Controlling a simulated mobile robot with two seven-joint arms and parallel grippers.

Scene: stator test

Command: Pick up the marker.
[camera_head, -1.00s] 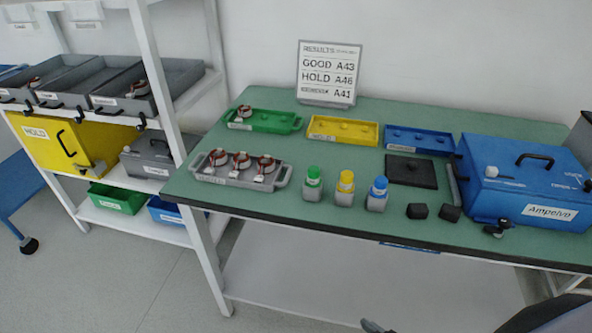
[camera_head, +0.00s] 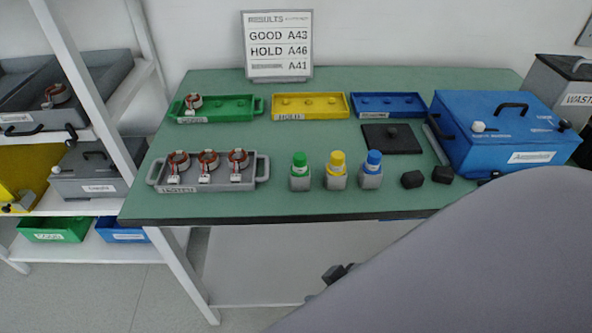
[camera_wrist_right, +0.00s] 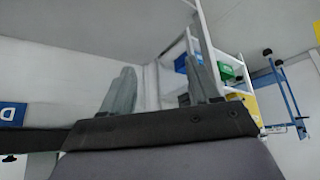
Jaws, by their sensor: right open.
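Three upright markers with grey square bodies stand in a row near the table's front edge: one with a green cap (camera_head: 300,172), one with a yellow cap (camera_head: 337,171) and one with a blue cap (camera_head: 371,170). Which one the task means cannot be told. My right gripper (camera_head: 338,272) shows small and dark below the table's front edge, partly behind my own grey arm. In the right wrist view its two grey fingers (camera_wrist_right: 162,82) are spread with nothing between them. My left gripper is out of view.
On the green table (camera_head: 225,85) are a grey tray (camera_head: 205,187) of stators, green (camera_head: 230,105), yellow (camera_head: 310,113) and blue (camera_head: 385,114) trays, a black plate (camera_head: 391,147), two black blocks and a blue tester (camera_head: 465,140). A white shelf rack (camera_head: 80,80) stands left.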

